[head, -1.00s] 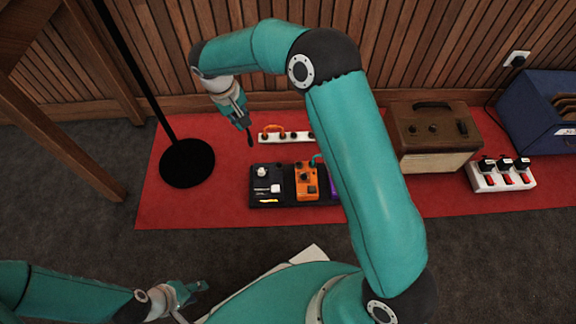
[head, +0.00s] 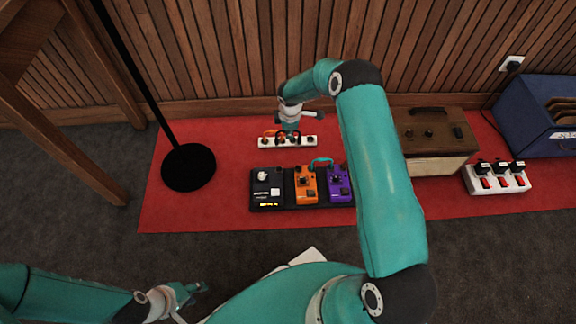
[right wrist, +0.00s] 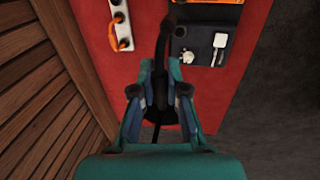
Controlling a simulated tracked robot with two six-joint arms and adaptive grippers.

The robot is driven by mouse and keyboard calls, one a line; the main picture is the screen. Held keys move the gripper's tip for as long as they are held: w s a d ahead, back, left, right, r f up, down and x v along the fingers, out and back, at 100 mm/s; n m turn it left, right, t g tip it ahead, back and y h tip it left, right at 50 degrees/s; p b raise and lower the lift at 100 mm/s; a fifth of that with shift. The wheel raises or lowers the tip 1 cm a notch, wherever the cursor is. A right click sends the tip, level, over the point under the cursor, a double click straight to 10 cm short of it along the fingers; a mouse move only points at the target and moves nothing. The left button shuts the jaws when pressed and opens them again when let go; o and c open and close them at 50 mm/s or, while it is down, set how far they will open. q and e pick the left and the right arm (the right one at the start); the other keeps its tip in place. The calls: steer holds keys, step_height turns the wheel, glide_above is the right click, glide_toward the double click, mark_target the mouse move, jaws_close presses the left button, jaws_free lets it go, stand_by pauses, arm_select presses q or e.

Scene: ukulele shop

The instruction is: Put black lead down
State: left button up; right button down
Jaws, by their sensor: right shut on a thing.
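In the right wrist view the black lead (right wrist: 163,40) stands between the two fingers of my right gripper (right wrist: 160,66), which is shut on it. In the head view my right gripper (head: 291,134) is over the white power strip (head: 306,141) at the back of the red mat, and the lead is too small to make out there. My left gripper (head: 196,289) hangs low at the front left, apart from everything on the mat; its jaw opening is unclear.
An orange lead (right wrist: 124,42) is on the strip. A black pedal (head: 266,186), an orange pedal (head: 306,184) and a purple pedal (head: 338,182) stand in front. A round black stand base (head: 188,168) is left, a brown amplifier (head: 435,140) right. Red mat (head: 225,200) is bare between.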

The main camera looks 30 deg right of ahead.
step_height(320, 180, down, 19)
steer(key=b, duration=0.6)
steer(key=shift+f+b, duration=0.15)
steer(key=shift+b, duration=0.2)
steer(key=c, duration=1.2)
jaws_free()
